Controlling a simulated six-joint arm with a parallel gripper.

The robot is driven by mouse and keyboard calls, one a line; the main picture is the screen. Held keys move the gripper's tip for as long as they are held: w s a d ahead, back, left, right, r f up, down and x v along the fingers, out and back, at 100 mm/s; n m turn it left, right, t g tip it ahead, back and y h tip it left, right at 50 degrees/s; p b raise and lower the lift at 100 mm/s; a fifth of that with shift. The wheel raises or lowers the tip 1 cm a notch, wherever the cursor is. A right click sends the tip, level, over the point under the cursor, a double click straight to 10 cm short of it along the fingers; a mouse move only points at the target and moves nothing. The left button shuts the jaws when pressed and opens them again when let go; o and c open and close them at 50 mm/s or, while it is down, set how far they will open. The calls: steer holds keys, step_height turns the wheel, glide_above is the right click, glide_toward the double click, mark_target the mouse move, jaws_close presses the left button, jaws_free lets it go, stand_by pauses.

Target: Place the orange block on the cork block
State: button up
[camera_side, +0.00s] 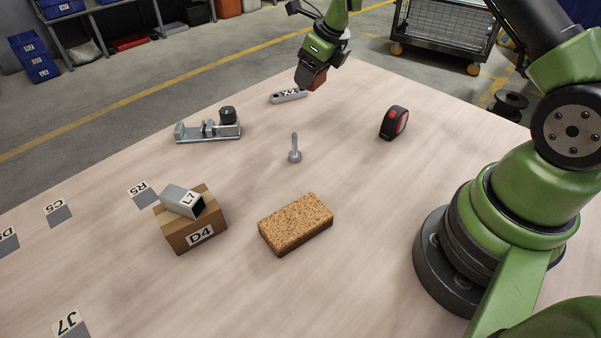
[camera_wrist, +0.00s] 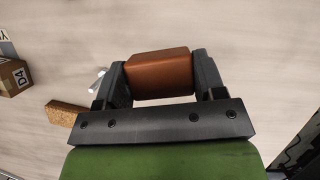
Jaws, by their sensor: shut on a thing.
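My gripper (camera_side: 311,82) is at the far side of the table in the side view, shut on the orange block (camera_side: 317,79). In the wrist view the orange block (camera_wrist: 160,74) sits between the two dark fingers of my gripper (camera_wrist: 160,82). The block looks brownish orange. The cork block (camera_side: 296,224) lies flat on the table in the side view, nearer the camera and well apart from my gripper. Its top is bare. Part of the cork block (camera_wrist: 64,113) shows at the left in the wrist view.
A cardboard box marked D4 (camera_side: 192,228) with a grey L7 tube (camera_side: 181,201) on it stands left of the cork.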

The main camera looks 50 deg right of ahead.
steer(key=s+a+n+g+y, duration=0.1)
steer(key=s+a+n+y, duration=0.15)
steer(key=a+n, duration=0.55)
steer(key=n+g, duration=0.7)
steer(key=n, duration=1)
glide_above(296, 225)
steer(key=d, duration=0.1)
steer(key=shift+w+f, duration=0.25)
steer(key=shift+f, duration=0.3)
steer(key=shift+w+f, duration=0.2)
steer(key=shift+f, duration=2.7)
steer(key=shift+f, duration=0.1)
steer(key=o, duration=1.1)
